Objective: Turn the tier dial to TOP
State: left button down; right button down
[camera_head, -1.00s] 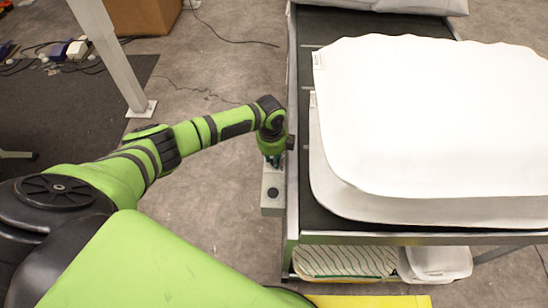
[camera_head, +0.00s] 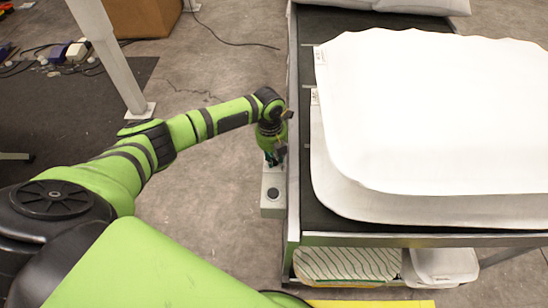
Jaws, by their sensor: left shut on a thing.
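My left gripper (camera_head: 273,158) points down over a grey control box (camera_head: 271,203) on the left side of the table. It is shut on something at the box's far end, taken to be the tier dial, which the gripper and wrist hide. The dial's setting and any TOP label cannot be read. My right gripper is not in view.
The table (camera_head: 306,215) carries stacked white pillow covers (camera_head: 430,110), with a pillow (camera_head: 425,6) at the back. A metal post (camera_head: 110,55) stands at the left.

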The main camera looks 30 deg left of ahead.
pick_arm(q)
jog(key=shift+w+r+m, duration=0.15)
jog(key=shift+w+m, duration=0.05)
jog(key=shift+m, duration=0.5)
jog(key=c, duration=1)
grip_release()
jog(key=shift+c, duration=0.2)
jog(key=shift+s, duration=0.15)
jog(key=shift+d, duration=0.1)
